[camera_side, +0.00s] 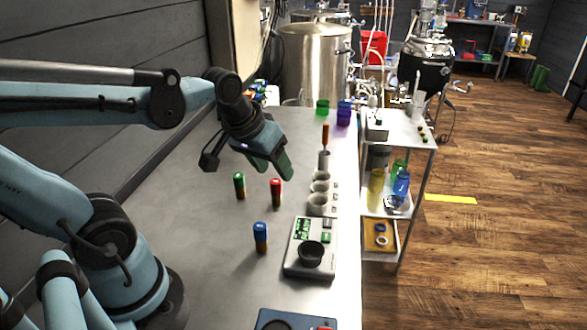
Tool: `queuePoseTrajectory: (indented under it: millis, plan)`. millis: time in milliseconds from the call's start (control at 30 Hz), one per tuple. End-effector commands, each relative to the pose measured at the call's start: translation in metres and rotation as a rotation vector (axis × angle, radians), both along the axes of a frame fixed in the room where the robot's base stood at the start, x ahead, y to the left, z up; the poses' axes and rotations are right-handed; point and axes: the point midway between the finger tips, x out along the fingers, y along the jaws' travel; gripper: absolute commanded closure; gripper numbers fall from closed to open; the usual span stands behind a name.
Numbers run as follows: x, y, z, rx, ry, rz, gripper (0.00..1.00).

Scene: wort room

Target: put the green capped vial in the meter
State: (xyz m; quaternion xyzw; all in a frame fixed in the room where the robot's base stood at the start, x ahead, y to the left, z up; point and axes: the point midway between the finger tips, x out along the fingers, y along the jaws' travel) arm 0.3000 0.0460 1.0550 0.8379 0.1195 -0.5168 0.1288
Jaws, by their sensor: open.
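The green capped vial (240,187) stands upright on the grey table, left of a red capped vial (276,194). The meter (297,262) lies near the table's right edge, with green displays and a round black well (311,254). The well looks empty. My gripper (274,173) points down with its fingers apart and nothing visible between them. In the picture it is just above the red capped vial and up to the right of the green one. Its exact height is hard to tell.
A blue capped vial (260,239) stands left of the meter. Grey cups (319,205) and an orange-handled tool (325,139) line the right edge. A dark blue device (290,321) sits at the front. The table's left part is clear. A white shelf cart (405,130) stands at the right.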

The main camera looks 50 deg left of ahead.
Motion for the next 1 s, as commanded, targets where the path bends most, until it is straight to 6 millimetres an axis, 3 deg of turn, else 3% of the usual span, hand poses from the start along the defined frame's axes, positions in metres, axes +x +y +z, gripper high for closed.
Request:
queuePoseTrajectory:
  millis: [33,133,367,767,867,1000]
  plan:
    - [-0.004,-0.014,-0.002,0.028,-0.036,-0.088,0.46]
    - [-0.007,-0.032,-0.004,0.076,-0.097,-0.221,0.46]
    - [-0.01,-0.047,-0.006,0.122,-0.156,-0.337,0.41]
    - [-0.01,-0.045,-0.005,0.123,-0.151,-0.334,0.41]
    - [-0.007,-0.037,-0.003,0.136,-0.123,-0.334,0.41]
    - [0.0,-0.008,0.002,0.171,-0.015,-0.35,0.41]
